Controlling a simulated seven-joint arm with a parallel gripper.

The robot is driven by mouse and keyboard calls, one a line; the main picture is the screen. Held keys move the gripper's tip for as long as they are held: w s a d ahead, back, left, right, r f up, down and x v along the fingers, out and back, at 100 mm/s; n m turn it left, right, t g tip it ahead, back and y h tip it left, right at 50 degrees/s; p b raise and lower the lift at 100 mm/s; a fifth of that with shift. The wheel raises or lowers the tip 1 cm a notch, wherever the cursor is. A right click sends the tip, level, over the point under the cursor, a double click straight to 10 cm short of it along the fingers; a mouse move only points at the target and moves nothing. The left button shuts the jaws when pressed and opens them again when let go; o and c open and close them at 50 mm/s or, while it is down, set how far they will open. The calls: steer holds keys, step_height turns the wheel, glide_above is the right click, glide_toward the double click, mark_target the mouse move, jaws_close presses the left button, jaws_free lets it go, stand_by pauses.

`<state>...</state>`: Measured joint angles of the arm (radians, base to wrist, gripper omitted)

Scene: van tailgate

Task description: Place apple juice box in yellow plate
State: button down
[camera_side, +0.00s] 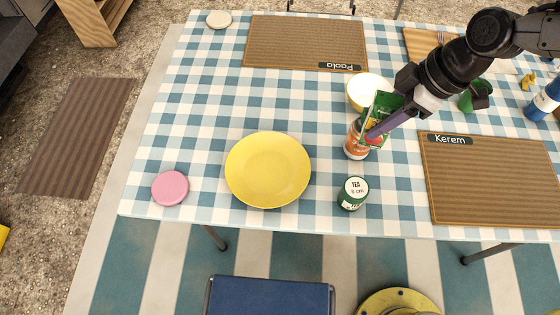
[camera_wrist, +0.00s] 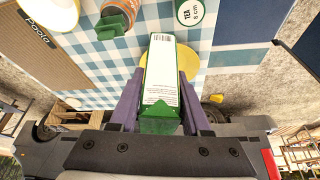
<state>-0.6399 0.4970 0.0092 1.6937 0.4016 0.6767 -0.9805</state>
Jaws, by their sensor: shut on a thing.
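The apple juice box (camera_side: 382,108) is a green carton held between the fingers of my gripper (camera_side: 383,128), above the table. In the wrist view the juice box (camera_wrist: 162,80) shows a white side with a barcode and a green end, and the purple fingers of my gripper (camera_wrist: 160,105) close on both its sides. The yellow plate (camera_side: 268,170) lies empty on the checked cloth, left of and nearer than the gripper in the side view. In the wrist view the plate (camera_wrist: 188,60) is partly hidden behind the box.
An orange-labelled jar (camera_side: 355,143) stands right by the held box in the picture. A white bowl (camera_side: 367,88) is behind it. A green tea tin (camera_side: 353,193) stands right of the plate, a pink disc (camera_side: 170,188) left of it. Placemats (camera_side: 490,185) lie at the right and back.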

steer(key=s+a+n+g, duration=0.1)
steer(key=s+a+n, duration=0.1)
steer(key=s+a, duration=0.45)
glide_above(280, 173)
steer(key=shift+n, duration=0.3)
steer(key=shift+f, duration=8.95)
steer(key=shift+f, duration=0.1)
steer(key=shift+c, duration=1.8)
jaws_free()
steer(key=shift+f, duration=0.1)
